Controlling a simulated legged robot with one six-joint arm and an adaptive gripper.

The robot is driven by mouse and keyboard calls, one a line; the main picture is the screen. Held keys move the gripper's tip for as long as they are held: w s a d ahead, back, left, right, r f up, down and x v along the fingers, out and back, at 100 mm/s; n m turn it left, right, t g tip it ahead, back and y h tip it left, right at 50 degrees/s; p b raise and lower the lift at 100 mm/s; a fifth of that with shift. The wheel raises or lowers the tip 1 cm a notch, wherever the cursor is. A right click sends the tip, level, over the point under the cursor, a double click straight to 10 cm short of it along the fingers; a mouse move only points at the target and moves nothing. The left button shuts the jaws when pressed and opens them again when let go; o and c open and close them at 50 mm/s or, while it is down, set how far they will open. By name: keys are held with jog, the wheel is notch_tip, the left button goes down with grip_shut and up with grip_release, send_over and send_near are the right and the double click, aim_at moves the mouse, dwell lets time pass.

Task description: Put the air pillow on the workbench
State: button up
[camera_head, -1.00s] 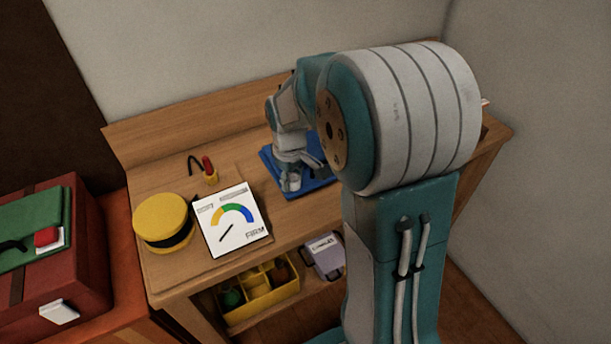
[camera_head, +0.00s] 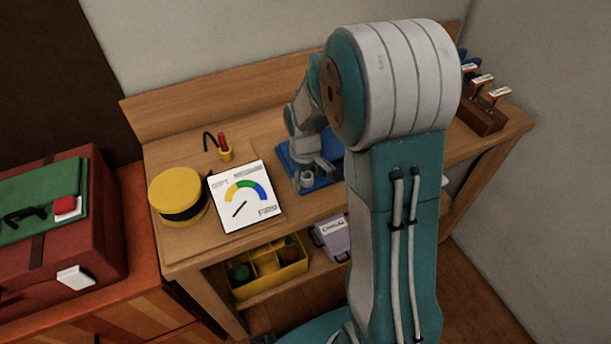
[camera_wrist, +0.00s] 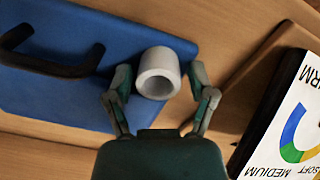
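A flat blue pad (camera_head: 293,160) with a black handle (camera_wrist: 45,62) and a pale grey hollow cylinder (camera_wrist: 158,73) lies on the wooden workbench (camera_head: 185,258). It seems to be the air pillow, though no label on it is readable. In the wrist view, my gripper (camera_wrist: 160,82) has its two fingers spread on either side of the cylinder, with a visible gap at least on the left. In the head view, my gripper is low over the pad, and my arm hides part of the pad.
A firmness gauge card (camera_head: 243,203), a yellow round container (camera_head: 178,190) and a red-handled tool (camera_head: 225,145) stand left of the pad. A rack (camera_head: 482,118) is at the right. Below are a yellow organizer (camera_head: 268,272) and a grey box (camera_head: 335,238). A red case (camera_head: 95,225) is far left.

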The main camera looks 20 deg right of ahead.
dwell(0.3)
notch_tip(320, 180, up, 12)
jog(key=s+a+r+m+t, duration=0.2)
jog(key=s+a+r, duration=0.1)
jog(key=s, duration=0.6)
jog(key=s+a+r+m+t, duration=0.2)
jog(key=s+r, duration=0.4)
jog(key=s, duration=0.4)
jog(key=shift+s+a+m+t, duration=0.2)
jog(key=shift+a+m+t, duration=0.25)
jog(key=shift+t, duration=0.35)
